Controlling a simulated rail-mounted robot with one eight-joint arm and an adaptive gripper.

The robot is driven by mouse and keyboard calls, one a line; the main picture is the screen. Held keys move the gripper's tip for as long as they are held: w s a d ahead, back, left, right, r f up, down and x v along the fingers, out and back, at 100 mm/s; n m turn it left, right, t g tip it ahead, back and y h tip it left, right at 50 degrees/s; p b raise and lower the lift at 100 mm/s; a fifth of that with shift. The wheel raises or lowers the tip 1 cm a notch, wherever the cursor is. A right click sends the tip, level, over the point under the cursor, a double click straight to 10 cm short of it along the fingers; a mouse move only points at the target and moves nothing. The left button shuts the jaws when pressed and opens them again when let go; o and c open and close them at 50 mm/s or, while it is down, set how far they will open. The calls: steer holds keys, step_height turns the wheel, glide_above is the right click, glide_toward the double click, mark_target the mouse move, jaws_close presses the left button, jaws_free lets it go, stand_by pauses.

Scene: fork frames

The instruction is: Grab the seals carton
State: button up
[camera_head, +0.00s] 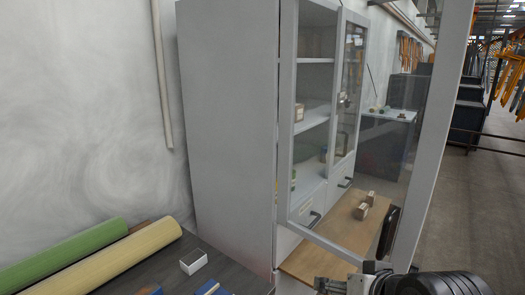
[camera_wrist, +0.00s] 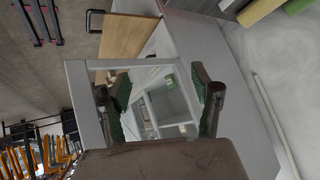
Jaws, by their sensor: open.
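I cannot tell for sure which thing is the seals carton. A small brown carton (camera_head: 299,112) stands on a middle shelf inside the grey cabinet (camera_head: 228,120). Two small tan boxes (camera_head: 364,206) show through the glass of the open cabinet door (camera_head: 424,135), over a wooden surface. Their labels are too small to read. In the wrist view my gripper (camera_wrist: 158,106) is open, with its two fingers wide apart and nothing between them. The tilted glass door frame (camera_wrist: 78,95) and the cabinet's shelves (camera_wrist: 168,105) show beyond the fingers.
The open door with its black handle (camera_head: 388,233) stands between my arm and the far side. A dark table at the lower left bears a green roll (camera_head: 65,253), a cream roll (camera_head: 115,262) and a small white-topped box (camera_head: 193,261).

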steer(key=s+d+f+n+g+h, duration=0.1)
steer(key=s+d+f+g+h, duration=0.1)
steer(key=d, duration=0.3)
steer(key=shift+s+f, duration=0.3)
steer(key=shift+s, duration=0.1)
steer(key=shift+r, duration=0.1)
